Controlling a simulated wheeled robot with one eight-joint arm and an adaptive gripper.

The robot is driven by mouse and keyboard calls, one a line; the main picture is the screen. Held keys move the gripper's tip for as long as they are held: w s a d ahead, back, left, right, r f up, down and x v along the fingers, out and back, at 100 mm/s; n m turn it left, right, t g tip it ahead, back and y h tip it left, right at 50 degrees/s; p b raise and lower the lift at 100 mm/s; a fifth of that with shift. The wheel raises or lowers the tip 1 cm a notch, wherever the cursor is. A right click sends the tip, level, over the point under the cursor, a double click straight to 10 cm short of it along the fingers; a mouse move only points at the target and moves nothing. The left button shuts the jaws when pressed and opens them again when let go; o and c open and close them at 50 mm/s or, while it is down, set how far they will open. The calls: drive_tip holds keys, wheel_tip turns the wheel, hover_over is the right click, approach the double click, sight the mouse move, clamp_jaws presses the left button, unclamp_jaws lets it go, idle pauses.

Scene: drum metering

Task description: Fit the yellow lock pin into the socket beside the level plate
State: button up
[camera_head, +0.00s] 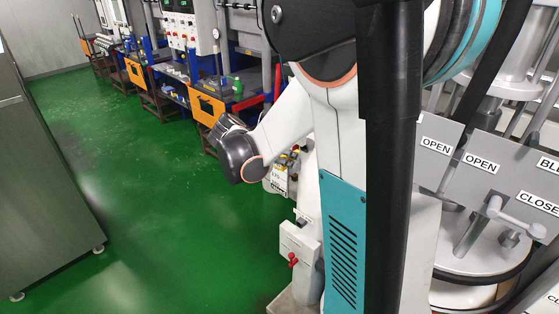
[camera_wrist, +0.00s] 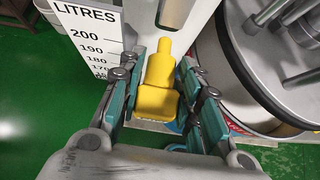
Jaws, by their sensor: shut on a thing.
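The yellow lock pin (camera_wrist: 158,103) has a blocky near end and a narrower far end in the wrist view. My gripper (camera_wrist: 163,66) is shut on it, with one teal finger on each side. The pin points away from the wrist, toward the level plate side. The white level plate (camera_wrist: 88,28), marked LITRES with numbers falling from 200, stands just left of the pin. I cannot make out the socket. In the head view my gripper and the pin are hidden.
A round metal drum-like vessel (camera_wrist: 260,65) stands close on the right in the wrist view. In the head view, panels labelled OPEN (camera_head: 437,146) and a lever are at right. A grey cabinet (camera_head: 45,170) is at left. Green floor (camera_head: 165,220) between is clear.

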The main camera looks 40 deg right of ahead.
drive_tip(key=shift+w+d, duration=0.1)
drive_tip(key=shift+d, duration=0.65)
drive_tip(key=shift+w+d+b, duration=0.15)
drive_tip(key=shift+d+b, duration=0.5)
drive_tip(key=shift+d, duration=1.35)
idle(1.8)
drive_tip(key=o, duration=1.2)
drive_tip(key=shift+d, duration=0.1)
drive_tip(key=shift+o, duration=0.2)
drive_tip(key=shift+r, duration=0.1)
drive_tip(key=v, duration=1.2)
